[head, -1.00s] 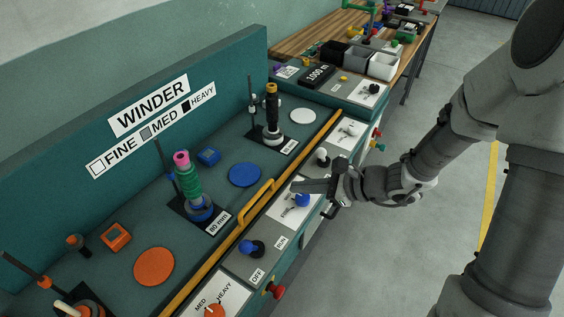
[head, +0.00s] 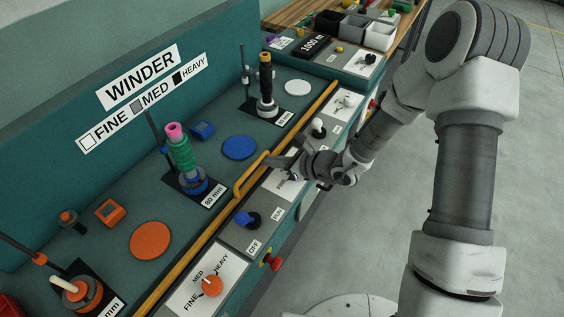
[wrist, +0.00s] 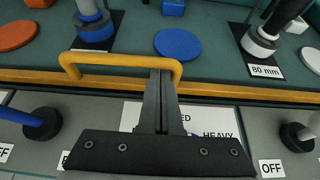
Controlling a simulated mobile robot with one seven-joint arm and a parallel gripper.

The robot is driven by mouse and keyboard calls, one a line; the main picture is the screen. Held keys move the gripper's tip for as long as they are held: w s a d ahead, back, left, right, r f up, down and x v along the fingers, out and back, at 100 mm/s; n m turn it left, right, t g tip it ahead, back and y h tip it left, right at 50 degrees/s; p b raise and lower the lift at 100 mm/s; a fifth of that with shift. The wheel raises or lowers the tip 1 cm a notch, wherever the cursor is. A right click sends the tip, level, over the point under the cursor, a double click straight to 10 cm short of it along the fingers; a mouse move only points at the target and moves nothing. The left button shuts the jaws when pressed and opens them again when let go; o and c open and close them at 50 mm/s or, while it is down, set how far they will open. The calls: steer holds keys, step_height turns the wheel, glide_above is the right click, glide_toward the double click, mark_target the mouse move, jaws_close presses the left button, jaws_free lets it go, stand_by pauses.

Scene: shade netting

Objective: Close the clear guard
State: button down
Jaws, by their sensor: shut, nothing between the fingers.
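The clear guard's panel cannot be made out. A yellow rail (head: 205,243) runs along the front of the teal winder deck, with a raised yellow loop handle (head: 243,183) on it; I take these as the guard's edge and handle. In the wrist view the handle (wrist: 112,59) crosses just beyond my fingers, and the rail (wrist: 245,92) runs behind them. My gripper (head: 272,161) is shut and empty. Its fingertips (wrist: 161,73) overlap the right part of the handle in the wrist view; whether they touch it I cannot tell.
A green spool (head: 181,153) and a black spool (head: 265,85) stand upright on the deck. A blue knob (head: 243,218), a white knob (head: 318,126) and an orange dial (head: 212,285) stick up from the front panel. Open floor (head: 497,190) lies to the right.

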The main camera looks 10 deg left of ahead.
steer(key=shift+w+a+f, duration=0.1)
steer(key=shift+a+f, duration=0.05)
steer(key=shift+a, duration=0.15)
